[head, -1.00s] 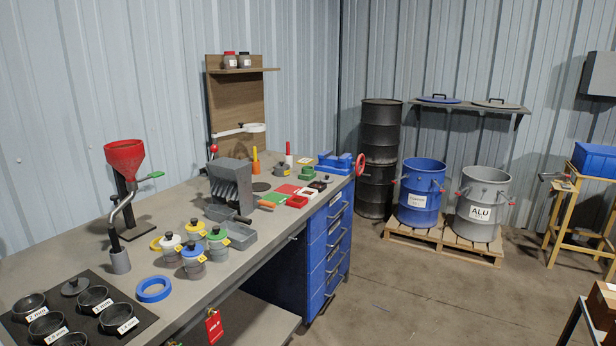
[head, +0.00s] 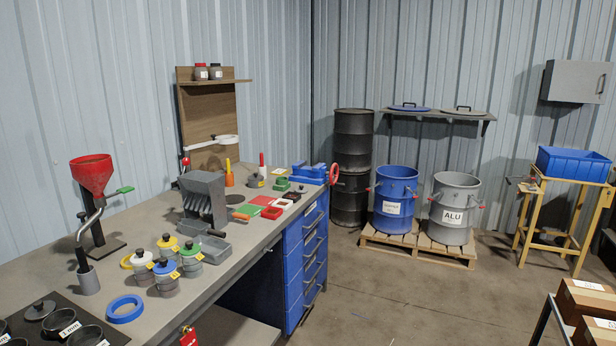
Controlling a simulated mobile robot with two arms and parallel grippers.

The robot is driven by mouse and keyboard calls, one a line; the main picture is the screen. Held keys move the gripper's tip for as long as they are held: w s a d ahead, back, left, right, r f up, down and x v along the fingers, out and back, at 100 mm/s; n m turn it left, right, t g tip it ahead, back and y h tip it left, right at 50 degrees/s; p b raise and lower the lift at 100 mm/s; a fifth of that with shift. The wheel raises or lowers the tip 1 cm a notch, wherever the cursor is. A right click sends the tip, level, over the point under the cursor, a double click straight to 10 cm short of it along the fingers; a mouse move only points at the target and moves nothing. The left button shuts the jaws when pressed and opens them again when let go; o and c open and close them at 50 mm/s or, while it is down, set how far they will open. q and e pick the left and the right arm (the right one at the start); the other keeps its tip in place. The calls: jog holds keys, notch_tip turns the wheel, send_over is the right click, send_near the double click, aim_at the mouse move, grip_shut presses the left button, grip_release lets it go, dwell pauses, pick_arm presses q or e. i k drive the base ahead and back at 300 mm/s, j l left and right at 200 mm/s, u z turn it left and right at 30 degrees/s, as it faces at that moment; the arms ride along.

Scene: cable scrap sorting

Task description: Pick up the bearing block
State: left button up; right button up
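I cannot pick out a bearing block for certain in the head view. The workbench (head: 60,257) on the left carries many small items, too small to identify fully. A grey slotted metal device (head: 203,197) stands mid-bench, and a blue vise-like tool (head: 307,174) with a red handwheel sits at the far end. Neither of my grippers shows in this view.
Blue (head: 396,200) and grey ALU (head: 452,212) drums stand on a pallet (head: 408,247). Black drums (head: 353,150) are stacked beside them. A blue bin (head: 573,164) rests on a yellow stand (head: 527,225). Cartons (head: 590,300) sit lower right. The middle floor is clear.

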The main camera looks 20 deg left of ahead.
aim_at(282, 184)
jog(key=i+u, duration=0.1)
jog(key=u, duration=0.2)
jog(key=i+u, duration=0.1)
jog(key=u, duration=0.2)
jog(key=i+l+u, duration=0.35)
jog(key=i, duration=0.35)
jog(key=i+l+u, duration=0.3)
jog(key=i+l, duration=0.35)
